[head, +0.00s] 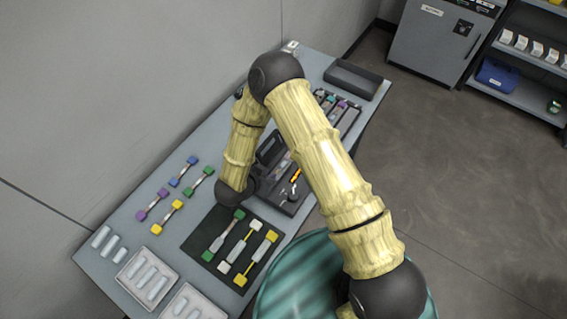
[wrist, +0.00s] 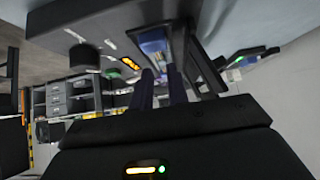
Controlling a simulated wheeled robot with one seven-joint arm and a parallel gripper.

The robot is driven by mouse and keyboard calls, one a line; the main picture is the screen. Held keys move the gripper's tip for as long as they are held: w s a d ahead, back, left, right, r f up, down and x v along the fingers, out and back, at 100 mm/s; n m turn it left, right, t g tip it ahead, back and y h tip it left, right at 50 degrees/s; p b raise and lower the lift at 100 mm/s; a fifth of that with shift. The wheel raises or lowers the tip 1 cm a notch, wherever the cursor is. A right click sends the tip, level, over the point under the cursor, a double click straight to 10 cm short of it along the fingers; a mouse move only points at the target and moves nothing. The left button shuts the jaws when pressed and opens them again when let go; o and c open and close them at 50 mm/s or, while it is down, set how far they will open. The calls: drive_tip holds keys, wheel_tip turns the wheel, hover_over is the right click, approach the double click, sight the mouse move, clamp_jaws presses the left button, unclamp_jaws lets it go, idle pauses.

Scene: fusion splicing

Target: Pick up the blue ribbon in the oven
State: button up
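In the wrist view, a dark machine with an orange display (wrist: 130,63) has a narrow recess with a blue strip (wrist: 153,45) inside. I cannot tell for sure that this strip is the blue ribbon. My gripper (wrist: 160,72) has its two dark fingers a little apart, with a gap between them, pointing at the recess. I see nothing clearly held, and I cannot tell whether the fingertips touch the strip. In the head view, the dark machine (head: 296,190) is partly behind my arm, and my gripper cannot be made out. A blue-ended ribbon (head: 183,171) lies on the table's left part.
On the table (head: 130,213) lie purple, yellow and green ribbons. A black mat (head: 203,237) holds several more ribbons. White trays (head: 128,278) stand at the front left, and a dark open bin (head: 352,79) at the far end. The wall runs along the table's left side.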

sight(277, 172)
drive_tip(key=shift+p+x, duration=0.7)
drive_tip(key=shift+x, duration=1.55)
drive_tip(key=shift+s, duration=0.1)
clamp_jaws()
